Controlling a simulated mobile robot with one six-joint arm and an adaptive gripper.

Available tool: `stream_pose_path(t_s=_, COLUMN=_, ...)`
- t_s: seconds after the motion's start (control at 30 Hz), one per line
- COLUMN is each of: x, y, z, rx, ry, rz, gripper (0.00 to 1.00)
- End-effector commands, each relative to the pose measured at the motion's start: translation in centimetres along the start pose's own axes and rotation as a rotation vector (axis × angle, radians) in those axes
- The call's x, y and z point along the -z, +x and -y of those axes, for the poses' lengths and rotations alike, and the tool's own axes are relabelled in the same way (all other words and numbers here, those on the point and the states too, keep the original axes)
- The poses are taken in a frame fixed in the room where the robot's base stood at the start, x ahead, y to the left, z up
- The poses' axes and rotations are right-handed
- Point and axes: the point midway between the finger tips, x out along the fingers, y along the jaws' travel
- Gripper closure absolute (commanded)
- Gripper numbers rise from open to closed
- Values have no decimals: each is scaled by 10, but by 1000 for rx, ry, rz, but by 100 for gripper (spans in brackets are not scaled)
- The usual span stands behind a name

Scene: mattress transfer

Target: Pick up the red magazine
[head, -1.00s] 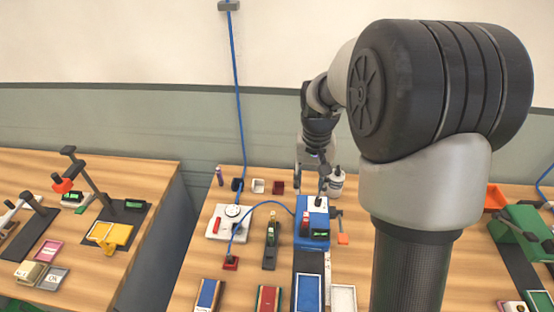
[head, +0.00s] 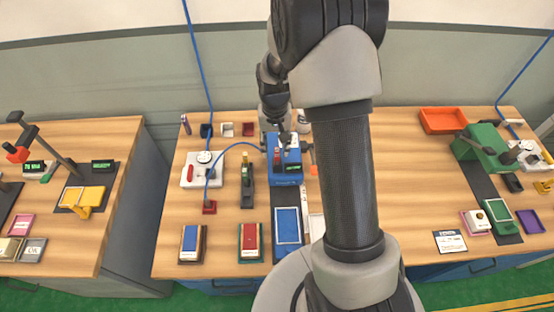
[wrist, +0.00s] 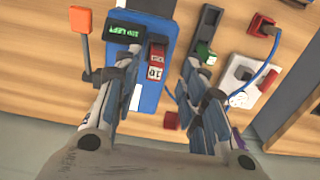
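A red piece (wrist: 157,72) with white number labels, one reading 10, stands at the blue machine (wrist: 148,94) in the wrist view. I cannot tell whether it is the red magazine. A red block with a pale border (head: 250,238) also lies in a dark holder at the front of the table. My gripper (wrist: 160,75) is open above the blue machine, its fingers on either side of the labelled red piece, with no clear contact. In the head view my gripper (head: 287,137) is over the back of the blue machine (head: 286,172), small and partly hidden.
A blue block (head: 191,238) lies left of the red block. A blue-framed tray (head: 287,226) lies in front of the machine. A black device (head: 247,186) and a white cabled unit (head: 202,170) stand to its left. An orange lever (wrist: 82,24) rises near one finger.

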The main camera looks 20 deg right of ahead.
Motion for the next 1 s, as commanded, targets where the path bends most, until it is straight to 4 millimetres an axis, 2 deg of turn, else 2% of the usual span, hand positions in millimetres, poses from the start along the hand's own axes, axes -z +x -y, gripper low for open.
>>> stream_pose_path(t_s=0.33, x=0, y=46, z=-6, rx=-1, ry=0, rz=4, gripper=62)
stream_pose_path(t_s=0.6, x=1, y=50, z=-5, rx=0, ry=0, rz=1, gripper=62)
stream_pose_path(t_s=1.0, x=1, y=50, z=-5, rx=0, ry=0, rz=1, gripper=88)
